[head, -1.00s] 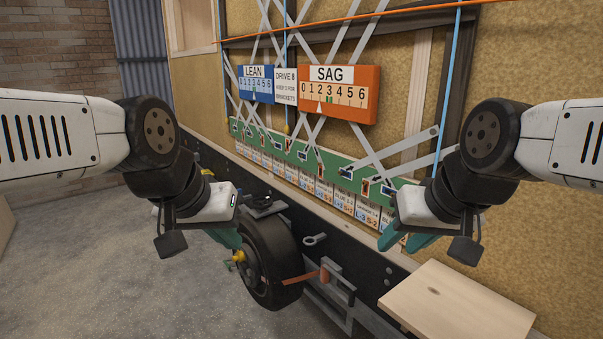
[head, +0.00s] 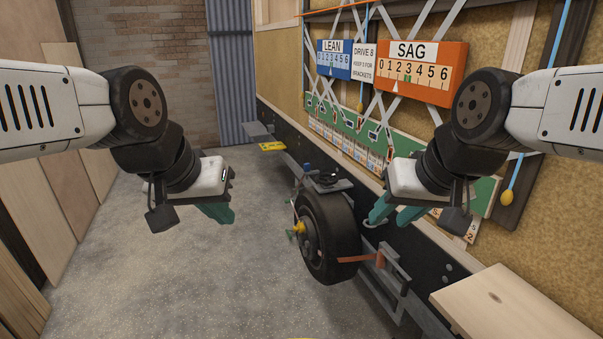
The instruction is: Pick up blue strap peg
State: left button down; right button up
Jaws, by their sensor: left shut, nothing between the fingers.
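The green peg rail (head: 410,147) runs along the trailer wall below the gauge boards. Several small dark and pale pieces sit on it, too small to tell which is the blue strap peg. A blue strap (head: 517,172) hangs at the right with a yellow end piece (head: 508,197). My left gripper (head: 219,214) is shut and empty, over open floor left of the wheel. My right gripper (head: 388,218) has its teal fingers apart, with nothing visible between them. It is in front of the trailer's side and hides part of the rail.
A black wheel (head: 330,235) with a yellow hub stands low between my grippers. A wooden shelf (head: 500,305) juts out at bottom right. Boards (head: 60,190) lean along the left. The grey floor (head: 200,290) is clear.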

aim_at(307, 167)
jog(key=i+z, duration=0.1)
jog(key=z, duration=0.45)
jog(key=i+j+z, duration=0.45)
jog(key=j, duration=0.15)
jog(key=i+j+z, duration=0.1)
jog(key=j+z, duration=0.15)
jog(key=i+j, duration=0.15)
jog(key=j, duration=0.25)
jog(key=i+j, duration=0.15)
jog(key=j, duration=0.2)
jog(key=i+j+z, duration=0.1)
jog(key=j, duration=0.3)
jog(key=i+j, duration=0.2)
jog(key=j, duration=0.15)
jog(key=i+j, duration=0.1)
jog(key=j, duration=0.3)
jog(key=i+j+z, duration=0.1)
jog(key=j, duration=0.3)
jog(key=i+j, duration=0.2)
jog(key=j, duration=0.2)
jog(key=i+j, duration=0.1)
jog(key=j, duration=0.3)
jog(key=z, duration=0.05)
